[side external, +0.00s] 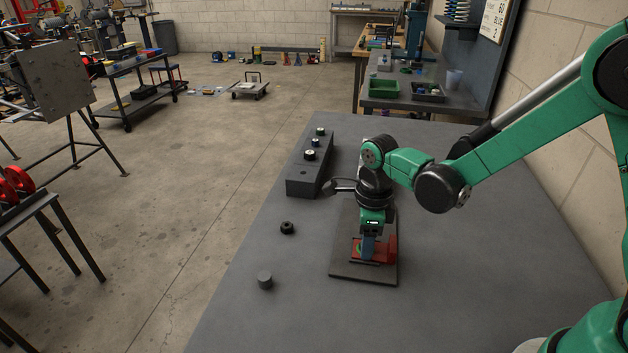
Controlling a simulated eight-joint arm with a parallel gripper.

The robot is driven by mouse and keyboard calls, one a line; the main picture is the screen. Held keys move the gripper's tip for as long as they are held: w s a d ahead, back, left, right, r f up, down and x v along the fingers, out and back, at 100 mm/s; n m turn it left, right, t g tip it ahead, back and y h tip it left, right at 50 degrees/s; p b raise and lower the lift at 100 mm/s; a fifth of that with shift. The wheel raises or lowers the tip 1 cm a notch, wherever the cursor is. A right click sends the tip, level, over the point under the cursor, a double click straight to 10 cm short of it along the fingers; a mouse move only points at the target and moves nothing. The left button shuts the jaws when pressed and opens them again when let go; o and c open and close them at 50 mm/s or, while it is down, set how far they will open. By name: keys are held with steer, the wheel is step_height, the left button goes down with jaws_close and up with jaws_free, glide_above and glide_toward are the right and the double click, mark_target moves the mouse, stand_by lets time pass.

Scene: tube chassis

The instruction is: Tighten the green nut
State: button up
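A red fixture (388,249) stands on a dark square base plate (362,274) on the grey table. A small green ring shape (357,247), probably the green nut, shows at the left of the red fixture, partly hidden by my gripper. My gripper (368,255) points down at the front of the fixture, right beside the green part. Its fingertips overlap the red and green parts in this view, so I cannot tell whether they touch or grip the nut, or how wide they are.
A long dark block (309,180) with several small round parts on top stands behind and left of the plate. A black ring-like part (287,228) and a grey cylinder (265,280) lie to the left. The table's front and right areas are clear.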

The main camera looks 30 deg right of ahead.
steer(key=shift+o, duration=0.8)
steer(key=shift+r, duration=2.8)
